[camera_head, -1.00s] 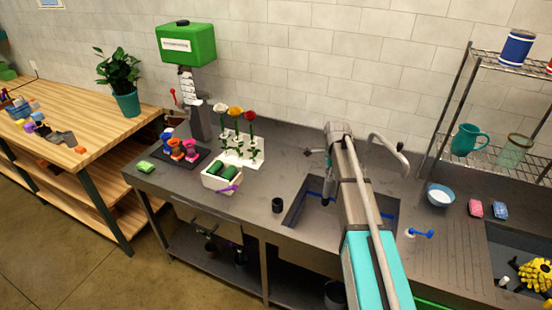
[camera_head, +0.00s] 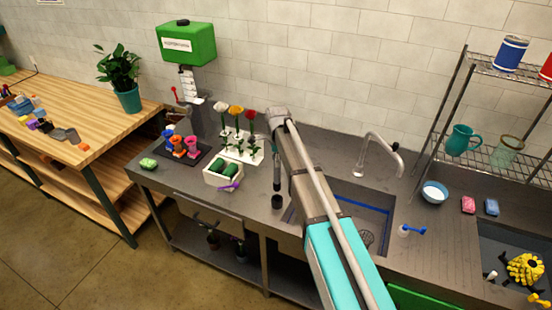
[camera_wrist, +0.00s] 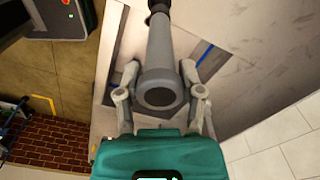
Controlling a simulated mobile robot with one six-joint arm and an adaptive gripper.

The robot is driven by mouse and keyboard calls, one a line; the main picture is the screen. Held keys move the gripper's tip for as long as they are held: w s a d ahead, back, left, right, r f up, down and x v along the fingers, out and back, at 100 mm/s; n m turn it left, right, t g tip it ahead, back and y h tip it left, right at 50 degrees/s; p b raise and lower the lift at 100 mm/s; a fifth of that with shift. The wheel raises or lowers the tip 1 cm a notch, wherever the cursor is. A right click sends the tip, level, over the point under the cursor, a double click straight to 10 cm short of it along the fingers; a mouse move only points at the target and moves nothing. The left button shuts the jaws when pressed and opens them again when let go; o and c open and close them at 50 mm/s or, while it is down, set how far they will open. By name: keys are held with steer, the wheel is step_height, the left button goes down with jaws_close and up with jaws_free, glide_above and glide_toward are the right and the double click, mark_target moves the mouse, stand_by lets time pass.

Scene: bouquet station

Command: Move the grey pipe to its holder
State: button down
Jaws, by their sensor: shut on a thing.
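The grey pipe (camera_wrist: 160,50) is between the two fingers of my gripper (camera_wrist: 159,78), which is shut on it. Its round open end faces the wrist camera. In the camera_head view the pipe (camera_head: 277,175) hangs roughly upright over the counter. A small dark cup-like holder (camera_head: 277,201) stands right below it, at the counter's front edge left of the sink. In the wrist view the dark holder (camera_wrist: 158,6) lines up with the pipe's far end. I cannot tell whether the pipe touches it. My arm hides part of the sink.
A white box with green rolls (camera_head: 222,175) and a white flower rack (camera_head: 242,149) stand to the left. The sink (camera_head: 365,215) with its tap (camera_head: 372,150) is to the right. A wire shelf (camera_head: 500,165) stands farther right.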

mark_target(277, 177)
steer(key=shift+f, duration=0.2)
steer(key=shift+f+b, duration=2.6)
steer(key=shift+b, duration=0.2)
steer(key=shift+f+b, duration=1.8)
stand_by(0.4)
steer(key=shift+c, duration=0.7)
jaws_free()
steer(key=shift+s, duration=0.1)
